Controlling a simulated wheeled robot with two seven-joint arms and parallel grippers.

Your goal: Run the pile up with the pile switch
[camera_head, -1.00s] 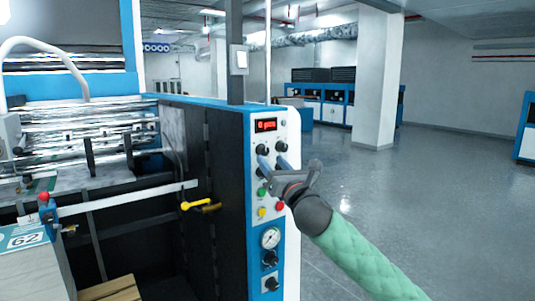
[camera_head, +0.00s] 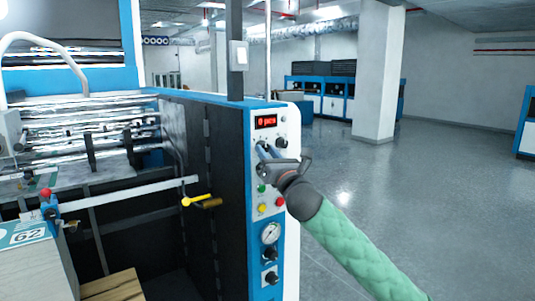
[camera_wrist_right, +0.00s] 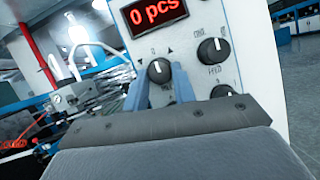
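The pile switch is a black knob (camera_wrist_right: 158,69) with a white mark, below the red "0 pcs" display, with a 0 and small arrows around it. It is the upper left knob of the machine's control panel (camera_head: 281,171). My right gripper (camera_wrist_right: 160,74) has its two blue fingers on either side of this knob, with tips that appear to press against it. In the head view my right gripper (camera_head: 267,151) covers part of the panel. A pile (camera_head: 33,272) with a "62" sign stands at the lower left. My left gripper is not in view.
Another black knob (camera_wrist_right: 212,50) sits just right of the switch. Green, yellow and red buttons (camera_head: 279,202) and a pressure gauge (camera_head: 270,234) are below. A yellow-handled lever (camera_head: 194,201) sticks out at the machine's side. The floor on the right is clear.

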